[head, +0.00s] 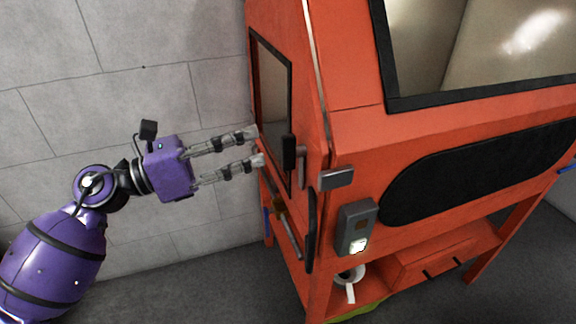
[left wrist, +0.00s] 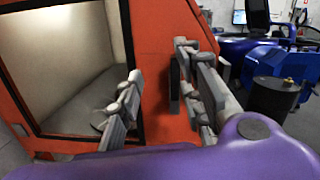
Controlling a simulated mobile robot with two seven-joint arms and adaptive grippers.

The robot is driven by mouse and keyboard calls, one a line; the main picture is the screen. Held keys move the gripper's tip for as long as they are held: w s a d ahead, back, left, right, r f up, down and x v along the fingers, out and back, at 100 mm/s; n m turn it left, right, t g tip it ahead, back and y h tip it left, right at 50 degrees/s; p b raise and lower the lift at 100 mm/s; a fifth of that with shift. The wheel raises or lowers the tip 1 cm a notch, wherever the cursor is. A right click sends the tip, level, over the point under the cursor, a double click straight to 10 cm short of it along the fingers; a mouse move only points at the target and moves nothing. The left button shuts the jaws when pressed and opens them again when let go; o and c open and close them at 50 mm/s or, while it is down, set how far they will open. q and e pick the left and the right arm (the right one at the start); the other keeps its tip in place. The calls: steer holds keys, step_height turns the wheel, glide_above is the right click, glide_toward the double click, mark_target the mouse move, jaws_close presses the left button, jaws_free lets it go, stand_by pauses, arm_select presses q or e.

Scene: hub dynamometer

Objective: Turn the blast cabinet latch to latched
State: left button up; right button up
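The orange blast cabinet (head: 350,130) fills the middle and right of the head view. At the edge between its side and front are an upright black grip (head: 289,153) and a grey metal block (head: 337,178) on a narrow upright plate; I cannot tell for certain which part is the latch. My left gripper (head: 257,146) points at the windowed side, its fingers spread and empty, a little left of the black grip. In the left wrist view, the open fingers (left wrist: 163,98) face the orange panel right of the window opening. My right gripper is out of view.
A grey switch box (head: 356,228) with a lit button sits on the cabinet front. A white tape roll (head: 349,276) is on the shelf below. A long black oval panel (head: 480,172) spans the front. The grey wall side at left is free.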

mark_target(282, 152)
arm_select(q)
steer(key=d+m, duration=0.1)
steer(key=d, duration=0.1)
steer(key=d+f+m+g+p, duration=0.1)
steer(key=d, duration=0.1)
steer(key=d+f, duration=0.1)
steer(key=d, duration=0.2)
steer(key=shift+w+d+f+m+g+y+p, duration=0.1)
steer(key=shift+w+m+g+y+p, duration=0.2)
steer(key=shift+m, duration=0.1)
steer(key=shift+w+d+f, duration=0.1)
steer(key=shift+w+d, duration=0.05)
steer(key=shift+d, duration=0.4)
